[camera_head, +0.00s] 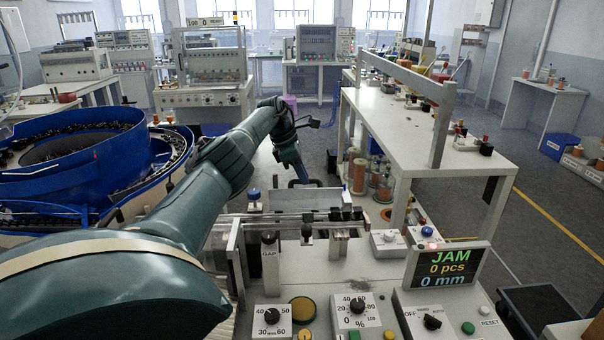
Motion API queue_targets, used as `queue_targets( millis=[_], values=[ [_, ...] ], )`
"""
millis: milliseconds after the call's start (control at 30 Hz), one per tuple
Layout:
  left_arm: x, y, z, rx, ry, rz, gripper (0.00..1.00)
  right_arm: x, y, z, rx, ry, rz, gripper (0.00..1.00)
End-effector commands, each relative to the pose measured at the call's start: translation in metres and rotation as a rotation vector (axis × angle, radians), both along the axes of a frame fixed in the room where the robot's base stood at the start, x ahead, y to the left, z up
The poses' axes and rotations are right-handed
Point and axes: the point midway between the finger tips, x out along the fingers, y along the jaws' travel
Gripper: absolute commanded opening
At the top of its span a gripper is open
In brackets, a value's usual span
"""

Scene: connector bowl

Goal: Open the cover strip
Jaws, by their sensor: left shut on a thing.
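My left arm reaches in from the left and bends down over the feeder track. My left gripper (301,181) is at the far side of the track, small and partly hidden by its own wrist. It is shut on what looks like the edge of the cover strip (290,200), a pale flat strip along the track. The exact contact is too small to make out, and I cannot tell whether the strip is raised. Black connectors (346,213) sit at the track's right end. My right gripper is not in view.
A blue vibratory bowl (75,170) with dark parts stands at the left. In front are a control panel with knobs (356,307) and a display (447,270) reading JAM, 0 pcs, 0 mm. A white bench (425,140) stands at the right, with spools beneath.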

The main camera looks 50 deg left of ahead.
Motion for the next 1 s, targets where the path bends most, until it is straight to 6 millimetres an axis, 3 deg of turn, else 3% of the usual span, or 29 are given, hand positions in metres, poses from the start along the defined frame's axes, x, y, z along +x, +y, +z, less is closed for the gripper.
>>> queue_targets(
  millis=[67, 100, 367, 667, 867, 1000],
  values=[
    [0.002, 0.004, 0.005, 0.010, -0.017, 0.007, 0.00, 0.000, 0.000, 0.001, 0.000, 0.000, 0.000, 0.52],
    [0.002, 0.004, 0.006, 0.010, -0.017, 0.007, 0.16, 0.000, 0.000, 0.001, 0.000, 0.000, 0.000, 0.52],
    [0.001, 0.003, 0.004, 0.006, -0.012, 0.006, 0.36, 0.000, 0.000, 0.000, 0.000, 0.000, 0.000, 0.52],
    [0.000, 0.003, 0.006, 0.005, -0.010, 0.005, 0.36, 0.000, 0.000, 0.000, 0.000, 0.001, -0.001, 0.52],
    [-0.011, 0.009, 0.034, 0.007, -0.014, 0.004, 0.36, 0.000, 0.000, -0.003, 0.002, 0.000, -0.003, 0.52],
    [-0.021, 0.015, 0.065, 0.007, -0.015, 0.006, 0.36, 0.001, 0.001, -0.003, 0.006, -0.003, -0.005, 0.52]
  ],
)
